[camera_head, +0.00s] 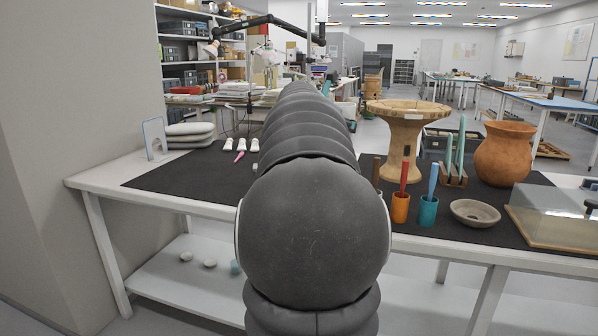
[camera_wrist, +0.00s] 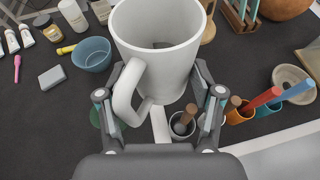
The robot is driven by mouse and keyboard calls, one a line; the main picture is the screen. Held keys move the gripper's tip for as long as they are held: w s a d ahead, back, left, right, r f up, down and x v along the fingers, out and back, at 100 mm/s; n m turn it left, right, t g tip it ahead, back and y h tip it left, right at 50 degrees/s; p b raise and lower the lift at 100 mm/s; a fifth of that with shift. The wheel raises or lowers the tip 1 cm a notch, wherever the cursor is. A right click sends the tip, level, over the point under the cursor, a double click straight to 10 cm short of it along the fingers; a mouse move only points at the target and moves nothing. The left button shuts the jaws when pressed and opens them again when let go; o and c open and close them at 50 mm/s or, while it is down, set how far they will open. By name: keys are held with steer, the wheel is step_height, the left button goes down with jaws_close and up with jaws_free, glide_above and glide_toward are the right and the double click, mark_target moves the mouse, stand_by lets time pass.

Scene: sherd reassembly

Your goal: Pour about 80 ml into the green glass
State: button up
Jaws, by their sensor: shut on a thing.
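A white mug-like jug (camera_wrist: 172,62) with a handle fills the middle of the wrist view. My gripper (camera_wrist: 160,88) is shut on it, with one finger on each side, and holds it above the dark mat. A little of the jug's inside shows, but I cannot tell how much liquid is in it. A dark green round thing (camera_wrist: 97,117) shows partly behind the left finger; it may be the green glass, but most of it is hidden. In the head view my own arm hides the gripper, the jug and the middle of the table.
A blue bowl (camera_wrist: 92,56) stands left of the jug, with a grey block (camera_wrist: 52,78) nearby. A mortar with a pestle (camera_wrist: 183,127) is close below the jug. Orange (camera_head: 400,208) and teal (camera_head: 428,212) cups, a stone dish (camera_head: 475,213) and a clay pot (camera_head: 503,155) stand right.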

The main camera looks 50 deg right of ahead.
steer(key=shift+w+a+f+n+g, duration=0.1)
steer(key=shift+w+f+n+g, duration=0.15)
steer(key=shift+f, duration=0.35)
steer(key=shift+w+a+f+n+g, duration=0.1)
steer(key=shift+w+f+n+g, duration=0.1)
steer(key=shift+f+n, duration=0.3)
steer(key=w+a+f+n+g+h, duration=0.1)
steer(key=w+f+n+g+h, duration=0.1)
steer(key=f+n, duration=0.4)
step_height(320, 180, down, 3)
steer(key=shift+w+r+g+h+b, duration=0.1)
steer(key=shift+w+g+h+b, duration=0.25)
steer(key=shift+w+h, duration=0.25)
steer(key=shift+f+n+h+b, duration=0.3)
steer(key=shift+n+b, duration=0.5)
steer(key=shift+n, duration=0.05)
steer(key=shift+w+r+n+h+b, duration=0.1)
steer(key=shift+r+n+h+b, duration=0.3)
steer(key=shift+n, duration=0.4)
stand_by(0.5)
